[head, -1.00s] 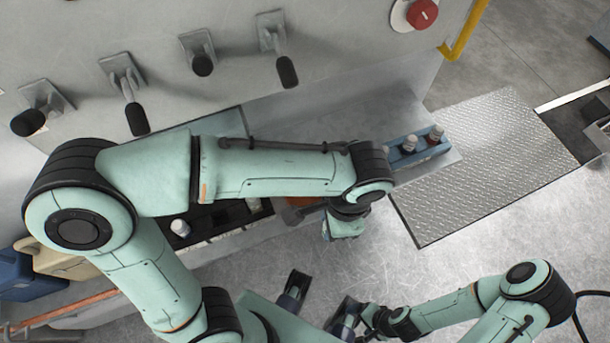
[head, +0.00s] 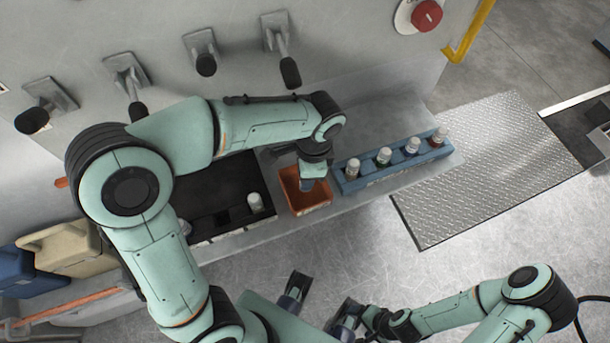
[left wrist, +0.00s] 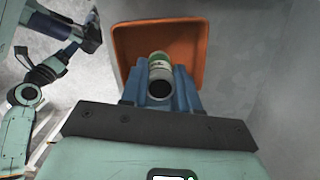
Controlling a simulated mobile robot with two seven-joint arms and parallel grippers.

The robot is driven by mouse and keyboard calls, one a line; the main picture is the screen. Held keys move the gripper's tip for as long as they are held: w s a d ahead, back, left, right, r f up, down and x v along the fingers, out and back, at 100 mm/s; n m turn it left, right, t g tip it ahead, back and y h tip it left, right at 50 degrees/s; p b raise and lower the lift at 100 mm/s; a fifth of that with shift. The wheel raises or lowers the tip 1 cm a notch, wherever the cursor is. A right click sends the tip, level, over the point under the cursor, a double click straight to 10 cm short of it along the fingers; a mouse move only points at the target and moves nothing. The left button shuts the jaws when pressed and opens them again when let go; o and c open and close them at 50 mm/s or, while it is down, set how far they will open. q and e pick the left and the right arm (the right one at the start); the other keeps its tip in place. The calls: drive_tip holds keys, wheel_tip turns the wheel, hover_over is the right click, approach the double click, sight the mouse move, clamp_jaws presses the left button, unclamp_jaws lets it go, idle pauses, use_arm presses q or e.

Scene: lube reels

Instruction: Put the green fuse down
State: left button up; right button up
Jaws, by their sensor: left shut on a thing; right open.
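My left gripper (head: 312,182) points down over the orange tray (head: 291,184) on the shelf. In the left wrist view its blue fingers (left wrist: 160,88) are shut on the green fuse (left wrist: 159,62), a pale cylinder with a green band and a dark end. The orange tray (left wrist: 202,35) lies behind the fuse there. Whether the fuse touches the tray floor I cannot tell. In the head view the fuse is hidden by the gripper. My right gripper (head: 318,302) is open and empty at the bottom, away from the shelf.
A blue rack (head: 352,183) with several white-capped fuses stands right of the orange tray. A black tray (head: 215,205) with a white-capped fuse (head: 256,202) is on its left. Levers and a red button (head: 427,15) are on the panel behind.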

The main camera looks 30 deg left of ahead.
use_arm(q)
drive_tip(key=shift+f, duration=0.8)
drive_tip(key=shift+w+a+f, duration=0.1)
drive_tip(key=shift+a+f, duration=0.05)
drive_tip(key=shift+f, duration=0.15)
drive_tip(key=o, duration=1)
drive_tip(key=shift+o, duration=0.2)
drive_tip(key=r, duration=0.4)
drive_tip(key=r+p, duration=0.1)
drive_tip(key=r, duration=0.3)
drive_tip(key=d+r+p, duration=0.1)
drive_tip(key=r, duration=0.3)
drive_tip(key=shift+w+d+r, duration=0.1)
drive_tip(key=shift+w+r, duration=0.05)
drive_tip(key=shift+w, duration=0.25)
